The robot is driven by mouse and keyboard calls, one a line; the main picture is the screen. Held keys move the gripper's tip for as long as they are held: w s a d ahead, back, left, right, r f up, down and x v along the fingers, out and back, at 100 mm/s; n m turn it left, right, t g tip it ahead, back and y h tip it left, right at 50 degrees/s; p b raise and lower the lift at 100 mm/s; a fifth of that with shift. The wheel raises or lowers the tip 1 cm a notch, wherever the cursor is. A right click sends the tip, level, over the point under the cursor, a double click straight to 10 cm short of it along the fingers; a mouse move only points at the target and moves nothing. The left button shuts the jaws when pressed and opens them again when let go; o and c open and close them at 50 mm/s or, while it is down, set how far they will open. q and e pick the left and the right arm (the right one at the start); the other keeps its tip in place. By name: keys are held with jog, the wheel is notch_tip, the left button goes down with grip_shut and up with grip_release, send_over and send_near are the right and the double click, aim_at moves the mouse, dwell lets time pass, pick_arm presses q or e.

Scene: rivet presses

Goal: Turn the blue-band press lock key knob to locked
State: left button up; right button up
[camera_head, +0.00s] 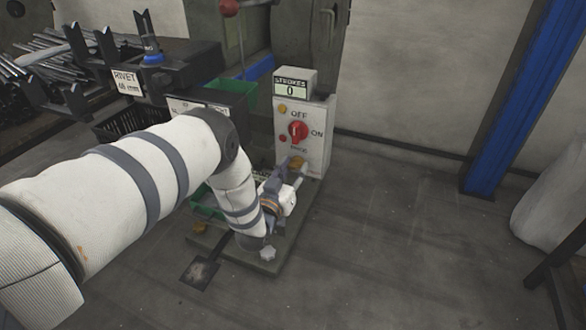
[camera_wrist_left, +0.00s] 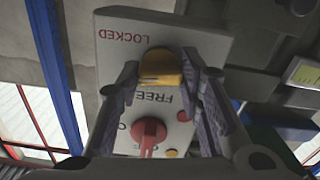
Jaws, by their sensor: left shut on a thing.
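The press control box (camera_head: 315,125) is a pale panel with a red OFF/ON switch knob (camera_head: 298,131) and a yellow lock key knob (camera_head: 296,163) low on its face. In the left wrist view the yellow knob (camera_wrist_left: 160,68) sits between the printed words LOCKED and FREE, upside down there. Which word it points to is not clear. My left gripper (camera_head: 292,180) reaches the panel's lower part. In the wrist view its fingers (camera_wrist_left: 160,75) are shut on the yellow knob, one on each side. My right gripper is not in view.
A counter reading STROKES 0 (camera_head: 290,86) tops the box. A rivet rack (camera_head: 125,83) with a blue ring (camera_head: 153,58) and green bins (camera_head: 230,88) stand left. A blue post (camera_head: 520,95) and white sack (camera_head: 550,215) stand right. The floor between is clear.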

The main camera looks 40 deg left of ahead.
pick_arm(q)
jog(key=shift+m, duration=0.9)
jog(key=o, duration=1.2)
jog(key=shift+c, duration=0.2)
jog(key=v, duration=1.2)
